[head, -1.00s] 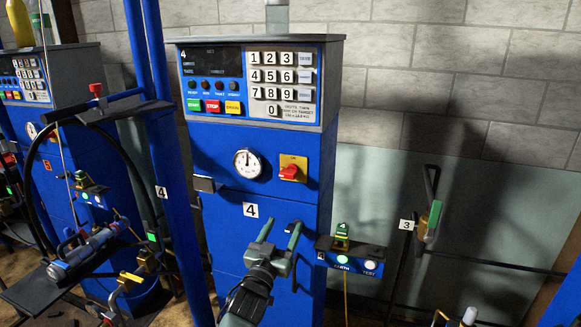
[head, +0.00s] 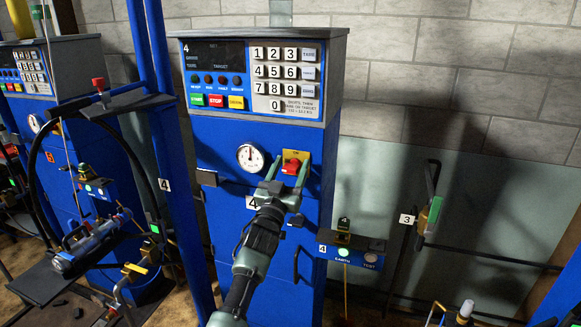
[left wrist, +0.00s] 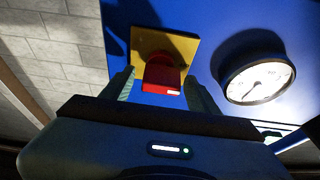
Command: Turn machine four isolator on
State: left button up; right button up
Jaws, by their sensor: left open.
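The isolator of machine four is a red knob (head: 292,166) on a yellow plate (head: 303,155), on the front of the blue cabinet (head: 225,135) labelled 4. My left gripper (head: 288,172) is open, its fingers pointing up at the knob and partly covering it in the head view. In the left wrist view, the red knob (left wrist: 162,76) shows between and slightly beyond the two open fingertips (left wrist: 162,85), with the yellow plate (left wrist: 165,45) behind it. I see no clear contact. My right gripper is not in view.
A round gauge (head: 250,157) sits left of the isolator; it is close to a finger in the wrist view (left wrist: 258,80). The keypad panel (head: 285,75) is above. An earth/test box (head: 350,250) juts out at the lower right. A blue post (head: 160,150) stands left.

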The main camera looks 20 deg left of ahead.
pick_arm(q)
grip_shut()
